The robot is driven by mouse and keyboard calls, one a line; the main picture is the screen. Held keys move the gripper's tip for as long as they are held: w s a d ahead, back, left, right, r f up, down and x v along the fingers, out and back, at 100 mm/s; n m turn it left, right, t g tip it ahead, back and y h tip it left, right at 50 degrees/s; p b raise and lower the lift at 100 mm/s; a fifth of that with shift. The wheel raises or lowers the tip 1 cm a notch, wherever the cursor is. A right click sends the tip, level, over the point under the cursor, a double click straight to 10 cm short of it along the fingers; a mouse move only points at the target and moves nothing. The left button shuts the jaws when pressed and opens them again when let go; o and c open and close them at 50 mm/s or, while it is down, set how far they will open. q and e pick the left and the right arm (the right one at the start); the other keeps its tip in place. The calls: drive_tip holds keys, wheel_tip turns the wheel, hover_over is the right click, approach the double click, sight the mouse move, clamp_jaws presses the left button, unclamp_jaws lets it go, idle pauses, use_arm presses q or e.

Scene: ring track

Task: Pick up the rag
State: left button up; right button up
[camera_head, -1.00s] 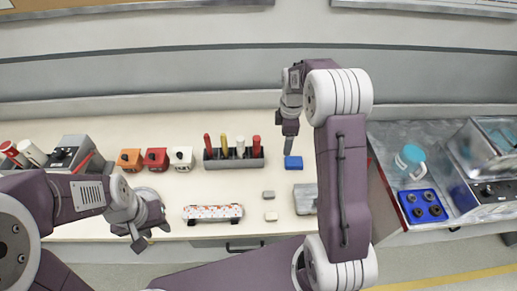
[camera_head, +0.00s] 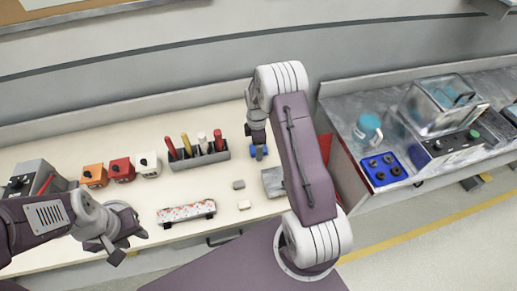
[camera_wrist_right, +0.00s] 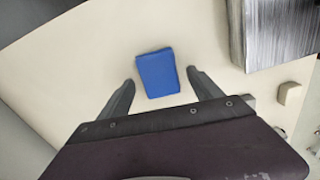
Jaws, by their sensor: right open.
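The blue rag (camera_wrist_right: 158,73) lies flat on the cream bench top in the right wrist view. In the head view only its edges (camera_head: 252,154) show around my right gripper (camera_head: 259,149). My right gripper, also in the wrist view (camera_wrist_right: 160,78), is open, with one finger on each side of the rag. The fingers look apart from it; their height above the bench is hard to tell. My left gripper (camera_head: 126,241) hangs by the bench's front edge, appears open and holds nothing visible.
A metal block (camera_head: 273,182) and two small blocks (camera_head: 239,185) lie near the rag. A grey rack (camera_head: 202,157) of colored handles stands left of it. A patterned skateboard-like item (camera_head: 186,212) is near the front edge.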

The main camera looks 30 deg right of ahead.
drive_tip(key=c, duration=1.4)
drive_tip(key=shift+r, duration=0.1)
drive_tip(key=r, duration=0.4)
drive_tip(key=shift+s+d+r+b, duration=0.2)
drive_tip(key=shift+d+b, duration=0.1)
drive_tip(key=shift+b, duration=0.1)
drive_tip(key=s+d+r, duration=0.4)
drive_tip(key=s+d, duration=0.1)
drive_tip(key=s+d+r+b, duration=0.1)
drive_tip(key=s+d+r, duration=0.1)
drive_tip(key=shift+s+d+r, duration=0.25)
drive_tip(key=shift+s+d, duration=0.15)
